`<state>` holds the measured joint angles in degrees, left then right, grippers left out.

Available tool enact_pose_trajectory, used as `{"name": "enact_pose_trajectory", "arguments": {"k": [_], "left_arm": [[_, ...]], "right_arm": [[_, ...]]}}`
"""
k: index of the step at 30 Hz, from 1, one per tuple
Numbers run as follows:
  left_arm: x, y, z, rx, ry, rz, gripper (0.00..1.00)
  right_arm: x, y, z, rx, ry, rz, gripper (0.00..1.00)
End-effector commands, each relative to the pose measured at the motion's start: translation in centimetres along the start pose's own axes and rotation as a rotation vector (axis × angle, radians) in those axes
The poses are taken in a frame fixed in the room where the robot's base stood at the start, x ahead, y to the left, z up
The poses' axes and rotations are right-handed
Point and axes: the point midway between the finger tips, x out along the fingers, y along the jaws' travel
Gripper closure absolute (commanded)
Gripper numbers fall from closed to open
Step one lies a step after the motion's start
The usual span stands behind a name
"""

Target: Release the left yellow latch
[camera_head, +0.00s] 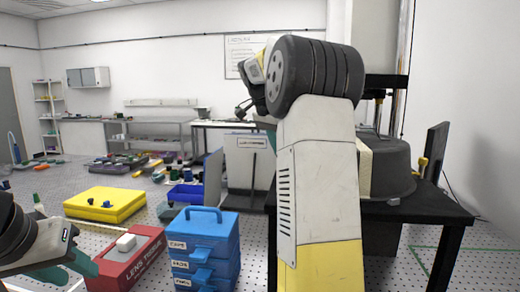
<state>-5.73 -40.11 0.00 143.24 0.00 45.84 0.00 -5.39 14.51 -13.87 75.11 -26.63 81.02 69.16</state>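A dark grey round housing (392,172) sits on a black table (440,208) at the right. A small yellow latch (422,164) shows at its right side. The housing's left side is mostly hidden behind my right arm, and I cannot make out a left yellow latch. A pale yellow strip (364,168) shows beside the arm; I cannot tell what it belongs to. My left gripper (80,274) is at the lower left, far from the housing, with its teal fingers apart and nothing seen between them. My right gripper is mostly hidden behind its own arm.
A red lens tools box (128,262) with a white block on top is beside my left gripper. Blue stacked drawers (203,246) stand right of it. A yellow case (105,200) and a blue bin (186,193) lie behind. A dark upright panel (435,150) stands on the table's right.

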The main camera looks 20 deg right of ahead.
Motion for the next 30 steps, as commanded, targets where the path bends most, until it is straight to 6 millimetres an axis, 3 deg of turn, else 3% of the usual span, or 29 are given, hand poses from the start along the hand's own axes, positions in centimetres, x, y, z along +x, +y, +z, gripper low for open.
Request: {"name": "enact_pose_trajectory", "arguments": {"k": [17,18,21,30], "left_arm": [[0.00,0.00,0.00,0.000,0.000,0.000,0.64],[0.00,0.00,0.00,0.000,0.000,0.000,0.64],[0.00,0.00,0.00,0.000,0.000,0.000,0.64],[0.00,0.00,0.00,0.000,0.000,0.000,0.64]], "right_arm": [[0.01,-0.05,0.09,0.032,-0.002,0.014,1.00],[0.02,-0.05,0.09,0.032,-0.002,0.014,0.75],[0.02,-0.05,0.08,0.031,-0.002,0.014,0.56],[-0.06,-0.04,0.04,0.031,-0.001,0.013,0.56]]}}
